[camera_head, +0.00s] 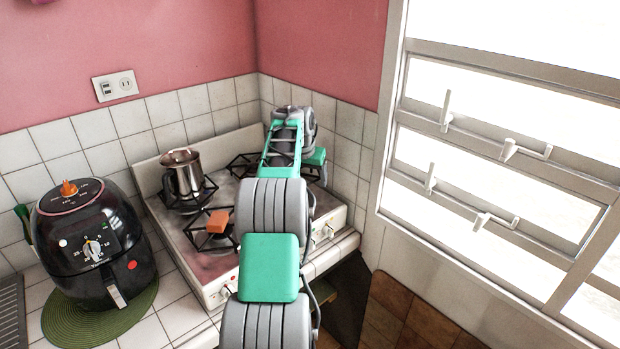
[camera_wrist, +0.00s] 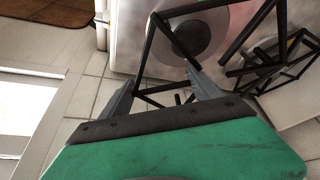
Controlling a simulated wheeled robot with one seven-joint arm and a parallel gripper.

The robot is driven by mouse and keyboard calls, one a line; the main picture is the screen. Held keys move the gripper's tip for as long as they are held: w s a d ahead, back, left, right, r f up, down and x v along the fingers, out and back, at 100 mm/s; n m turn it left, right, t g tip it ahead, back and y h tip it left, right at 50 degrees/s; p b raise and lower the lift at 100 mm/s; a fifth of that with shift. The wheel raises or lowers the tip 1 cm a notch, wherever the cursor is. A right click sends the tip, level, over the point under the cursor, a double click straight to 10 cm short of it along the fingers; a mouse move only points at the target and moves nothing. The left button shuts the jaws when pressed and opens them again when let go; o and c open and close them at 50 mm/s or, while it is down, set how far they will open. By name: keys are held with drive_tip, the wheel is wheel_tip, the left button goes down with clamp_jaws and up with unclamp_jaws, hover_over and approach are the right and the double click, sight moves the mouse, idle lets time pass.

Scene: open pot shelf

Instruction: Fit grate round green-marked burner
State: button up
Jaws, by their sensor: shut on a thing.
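A black wire grate (camera_wrist: 168,36) is held in my gripper (camera_wrist: 160,80), whose grey fingers are shut on its near side in the wrist view. The grate's bars pass over and beside a round dark burner (camera_wrist: 207,40) on the pale stove top. I cannot tell whether the grate touches the stove or is centred round that burner. No green mark shows on the burner. In the head view my arm hides the gripper's fingers and much of the right side of the white stove (camera_head: 222,263).
A steel pot (camera_head: 187,178) stands on the back-left burner. An orange block (camera_head: 218,221) sits at the front-left grate. Another black grate (camera_wrist: 280,62) lies close right in the wrist view. A black air fryer (camera_head: 97,240) stands left; tiled walls and a window (camera_head: 500,150) bound the right.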

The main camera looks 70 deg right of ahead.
drive_tip(key=shift+f+b, duration=2.3)
drive_tip(key=shift+f, duration=0.5)
drive_tip(key=shift+a+f, duration=0.1)
drive_tip(key=shift+f, duration=0.15)
